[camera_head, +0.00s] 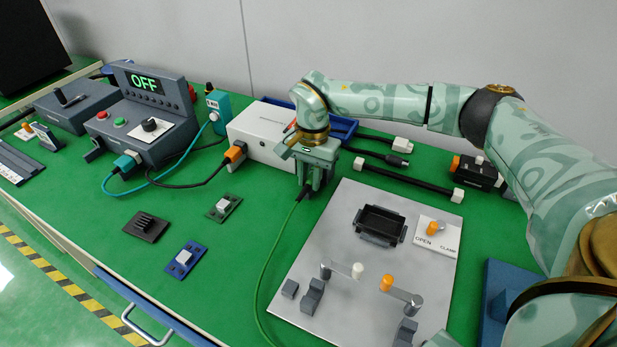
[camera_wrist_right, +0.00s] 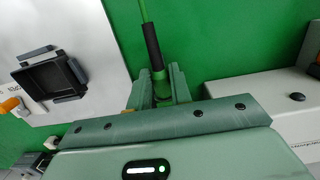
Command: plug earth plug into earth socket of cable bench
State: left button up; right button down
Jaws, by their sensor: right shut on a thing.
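My right gripper (camera_head: 312,184) points down over the green bench top, just right of the white box (camera_head: 262,130). In the wrist view, my right gripper (camera_wrist_right: 160,88) is shut on the earth plug, whose black sleeve (camera_wrist_right: 153,48) and green cable show between the fingers. The plug's tip is hidden by the gripper. In the head view, the green cable (camera_head: 279,236) hangs from the gripper and curves toward the front edge. The white box also shows in the wrist view (camera_wrist_right: 285,105), apart from the plug. I cannot make out the earth socket. My left gripper is not in view.
A grey plate (camera_head: 335,230) with clamps lies right of the cable. A control unit (camera_head: 145,125) reading OFF stands left, with teal and black cables. An orange plug (camera_head: 236,152) sits at the white box. Black bars (camera_head: 405,180) and a blue tray (camera_head: 340,126) lie behind.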

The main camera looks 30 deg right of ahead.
jog(key=shift+w+d, duration=0.1)
jog(key=c, duration=1.2)
grip_release()
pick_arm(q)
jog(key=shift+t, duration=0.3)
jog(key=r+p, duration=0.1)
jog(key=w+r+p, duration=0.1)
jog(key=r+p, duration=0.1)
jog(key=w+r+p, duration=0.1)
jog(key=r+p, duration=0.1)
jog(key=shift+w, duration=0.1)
pick_arm(e)
jog(key=r, duration=0.5)
jog(key=d+r, duration=0.1)
jog(key=r, duration=1)
jog(key=shift+w+d+r, duration=0.1)
jog(key=shift+w+d, duration=0.1)
jog(key=shift+w, duration=0.15)
